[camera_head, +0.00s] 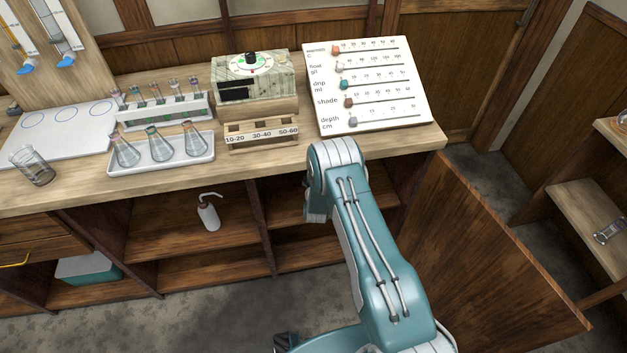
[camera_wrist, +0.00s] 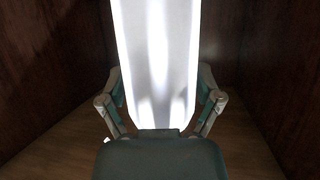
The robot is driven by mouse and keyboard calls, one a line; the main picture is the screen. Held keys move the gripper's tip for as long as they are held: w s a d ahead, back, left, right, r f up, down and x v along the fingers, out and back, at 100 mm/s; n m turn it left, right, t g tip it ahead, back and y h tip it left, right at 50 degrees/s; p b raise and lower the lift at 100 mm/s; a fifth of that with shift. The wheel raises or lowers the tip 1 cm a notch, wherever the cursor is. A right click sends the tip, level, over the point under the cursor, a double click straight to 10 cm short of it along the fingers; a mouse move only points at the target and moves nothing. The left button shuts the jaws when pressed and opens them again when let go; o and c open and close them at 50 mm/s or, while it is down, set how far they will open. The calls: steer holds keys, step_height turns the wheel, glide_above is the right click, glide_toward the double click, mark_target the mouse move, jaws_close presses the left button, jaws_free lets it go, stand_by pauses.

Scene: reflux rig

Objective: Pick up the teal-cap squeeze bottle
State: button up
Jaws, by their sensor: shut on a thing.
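In the wrist view a bright white bottle body (camera_wrist: 157,60) stands upright between the fingers of my gripper (camera_wrist: 160,103). The fingers are shut on it from both sides, inside a dark wooden compartment. Its top is out of the frame, so I cannot see a teal cap. In the head view my gripper and the held bottle are hidden behind my arm, which bends at the bench's front edge.
Another white squeeze bottle (camera_head: 208,215) with a bent spout stands in the open shelf left of my arm. An open cabinet door (camera_head: 490,255) is at right. Above are a flask tray (camera_head: 188,162), a wooden block (camera_head: 262,140) and a slider board (camera_head: 385,110).

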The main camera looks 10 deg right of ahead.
steer(key=s+d+r, duration=0.1)
steer(key=s+r, duration=0.3)
steer(key=s, duration=0.5)
steer(key=shift+d+r, duration=0.2)
stand_by(0.3)
steer(key=shift+s, duration=0.1)
